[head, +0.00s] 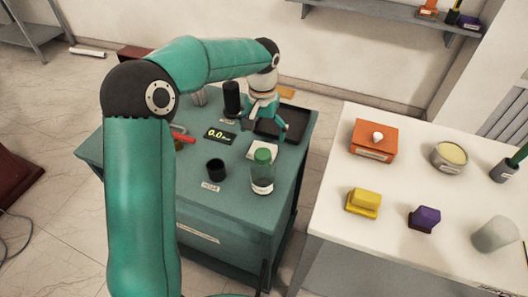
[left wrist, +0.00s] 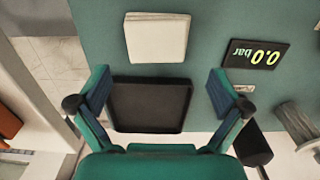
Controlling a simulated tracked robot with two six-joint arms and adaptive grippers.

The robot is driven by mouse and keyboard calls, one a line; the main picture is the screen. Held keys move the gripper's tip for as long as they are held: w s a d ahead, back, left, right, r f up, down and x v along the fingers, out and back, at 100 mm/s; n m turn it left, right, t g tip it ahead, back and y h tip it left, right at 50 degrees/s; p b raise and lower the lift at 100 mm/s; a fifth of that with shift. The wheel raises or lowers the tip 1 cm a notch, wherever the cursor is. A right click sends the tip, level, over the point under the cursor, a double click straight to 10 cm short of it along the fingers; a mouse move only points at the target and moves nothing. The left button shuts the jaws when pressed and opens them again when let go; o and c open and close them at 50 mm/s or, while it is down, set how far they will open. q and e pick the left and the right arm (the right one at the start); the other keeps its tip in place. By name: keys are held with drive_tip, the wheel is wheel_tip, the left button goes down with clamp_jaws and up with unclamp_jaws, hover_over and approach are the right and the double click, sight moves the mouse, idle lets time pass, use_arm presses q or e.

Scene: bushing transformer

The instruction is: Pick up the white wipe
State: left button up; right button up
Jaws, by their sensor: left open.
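The white wipe (head: 262,148) looks like a flat square lying on the green table top, partly behind a green-capped bottle in the head view. In the left wrist view the wipe (left wrist: 157,37) lies whole and uncovered at the top middle. My left gripper (head: 266,122) is open and empty above the table, over the black tray (head: 300,123). In the left wrist view its two fingers (left wrist: 158,92) stand wide apart with the tray (left wrist: 150,126) below and the wipe ahead of them. My right gripper is not in view.
A green-capped bottle (head: 262,172) stands close to the wipe. A black cup (head: 215,169), a 0.0 bar display (head: 219,134) and a black cylinder (head: 231,98) share the table. A white table (head: 400,185) at right holds an orange box (head: 374,143), a tin and several blocks.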

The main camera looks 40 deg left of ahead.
sight(262, 145)
use_arm(q)
drive_tip(key=f, duration=0.2)
drive_tip(key=s+f, duration=0.1)
drive_tip(key=f, duration=0.1)
drive_tip(key=shift+s+d+f, duration=0.1)
drive_tip(key=shift+d, duration=0.2)
drive_tip(key=shift+f, duration=0.45)
drive_tip(key=c, duration=0.9)
drive_tip(key=shift+r, duration=0.2)
wheel_tip(262, 145, up, 20)
drive_tip(key=p, duration=0.1)
drive_tip(key=shift+p, duration=0.3)
